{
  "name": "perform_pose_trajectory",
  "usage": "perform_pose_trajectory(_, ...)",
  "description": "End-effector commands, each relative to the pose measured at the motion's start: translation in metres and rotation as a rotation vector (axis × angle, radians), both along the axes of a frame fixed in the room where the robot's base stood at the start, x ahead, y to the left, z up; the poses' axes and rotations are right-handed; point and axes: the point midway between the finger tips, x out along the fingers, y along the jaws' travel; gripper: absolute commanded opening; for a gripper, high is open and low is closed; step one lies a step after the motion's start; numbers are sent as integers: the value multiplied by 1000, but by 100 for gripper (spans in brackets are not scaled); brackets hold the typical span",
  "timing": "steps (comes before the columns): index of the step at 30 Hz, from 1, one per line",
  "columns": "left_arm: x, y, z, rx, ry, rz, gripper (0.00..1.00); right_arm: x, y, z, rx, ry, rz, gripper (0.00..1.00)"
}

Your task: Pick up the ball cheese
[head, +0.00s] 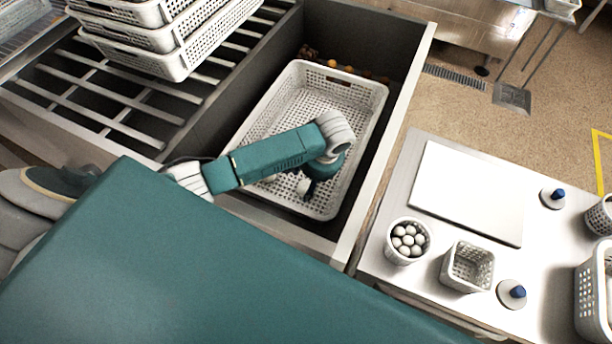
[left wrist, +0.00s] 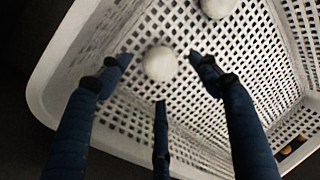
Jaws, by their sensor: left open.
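A round white ball (left wrist: 160,63), the likely ball cheese, lies in the large white perforated basket (head: 376,98). A second white ball (left wrist: 216,7) lies farther along the basket, at the top edge of the left wrist view. My left gripper (head: 308,190) reaches down into the basket near its front end. In the left wrist view its dark fingers (left wrist: 160,80) are spread open around the nearer ball, with no clear contact. In the head view the arm and gripper largely hide the balls. My right gripper is not in view.
The basket sits in a deep dark bin with a metal rim (head: 398,120). Stacked white baskets (head: 165,55) stand on a slatted rack at the left. A side table holds a round basket of white balls (head: 408,240), an empty square basket (head: 468,267) and a white board (head: 468,190).

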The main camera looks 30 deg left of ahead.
Motion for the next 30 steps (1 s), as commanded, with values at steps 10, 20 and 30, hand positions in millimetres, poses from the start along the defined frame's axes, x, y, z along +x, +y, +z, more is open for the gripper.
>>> perform_pose_trajectory(10, 0, 10, -44, 1, 1, 0, 63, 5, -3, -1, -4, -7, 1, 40)
perform_pose_trajectory(20, 0, 10, -45, 0, 1, 0, 45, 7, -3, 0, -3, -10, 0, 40)
perform_pose_trajectory(30, 0, 10, -45, 0, 0, 0, 13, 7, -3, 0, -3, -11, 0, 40)
